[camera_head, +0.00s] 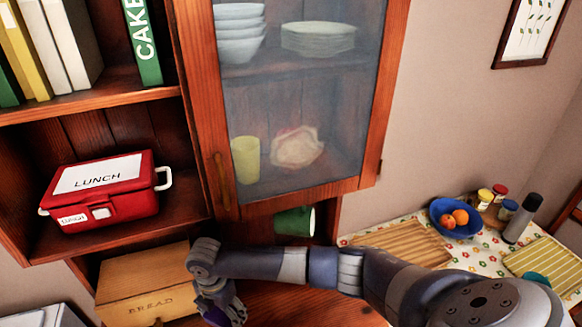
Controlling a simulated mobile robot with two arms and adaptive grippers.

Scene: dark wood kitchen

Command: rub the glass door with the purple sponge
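The glass door (335,105) of the wall cabinet stands closed in the upper middle of the head view. Its pane looks hazy inside a reddish wood frame, with a handle on the left side. My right arm comes in from the lower right, and its gripper (222,304) points down at the bottom edge, below and left of the door and apart from it. A bit of the purple sponge (239,312) shows at the fingers, which seem closed on it. Most of the sponge is hidden or cut off. My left gripper is not in view.
A red lunch box (105,188) and a wooden bread box (148,284) sit left of the door. A green mug (294,221) lies on its side under it. Dishes stand behind the glass. A blue fruit bowl (443,228) and striped cutting boards sit at right.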

